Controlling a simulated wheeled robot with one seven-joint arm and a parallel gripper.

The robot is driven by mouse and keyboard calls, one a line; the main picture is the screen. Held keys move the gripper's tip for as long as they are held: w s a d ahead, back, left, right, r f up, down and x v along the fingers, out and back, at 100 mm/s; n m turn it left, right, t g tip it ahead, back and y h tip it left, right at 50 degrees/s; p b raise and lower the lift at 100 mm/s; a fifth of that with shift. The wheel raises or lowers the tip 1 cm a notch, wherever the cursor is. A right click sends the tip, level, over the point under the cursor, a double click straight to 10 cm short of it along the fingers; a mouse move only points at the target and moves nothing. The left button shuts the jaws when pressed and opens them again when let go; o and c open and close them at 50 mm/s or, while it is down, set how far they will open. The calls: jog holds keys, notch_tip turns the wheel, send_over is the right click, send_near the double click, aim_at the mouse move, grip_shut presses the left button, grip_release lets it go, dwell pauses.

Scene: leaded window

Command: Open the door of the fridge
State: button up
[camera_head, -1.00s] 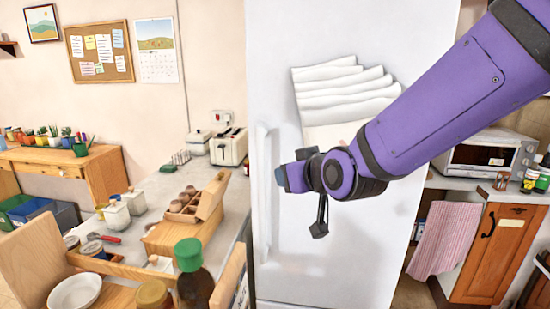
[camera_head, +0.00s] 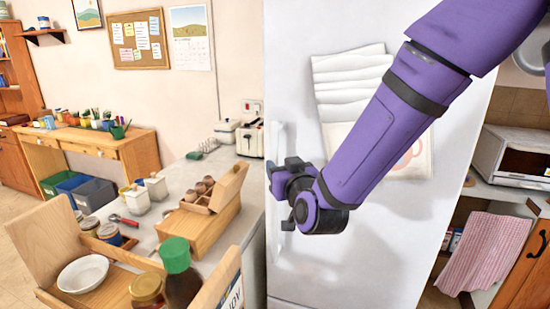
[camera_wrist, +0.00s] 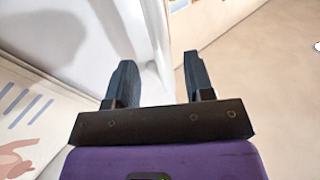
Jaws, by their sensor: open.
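The white fridge (camera_head: 340,270) stands in the middle of the head view, its door shut. Its pale vertical handle (camera_head: 279,140) runs along the door's left side, partly hidden by my gripper. My gripper (camera_head: 281,172) is at the handle's middle height, with fingers pointing left. In the wrist view my gripper (camera_wrist: 160,82) is open, its two dark fingers apart. A pale vertical bar, likely the handle (camera_wrist: 122,30), shows by the left finger. I cannot tell whether it lies between the fingers or touches them.
Papers (camera_head: 350,85) hang on the fridge door behind my arm. Left of the fridge, a counter holds an egg box (camera_head: 195,220), a toaster (camera_head: 249,138) and bottles (camera_head: 177,270). A microwave (camera_head: 515,155) and pink towel (camera_head: 485,255) are at the right.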

aim_at(276, 160)
jog(key=shift+x, duration=3.05)
grip_shut()
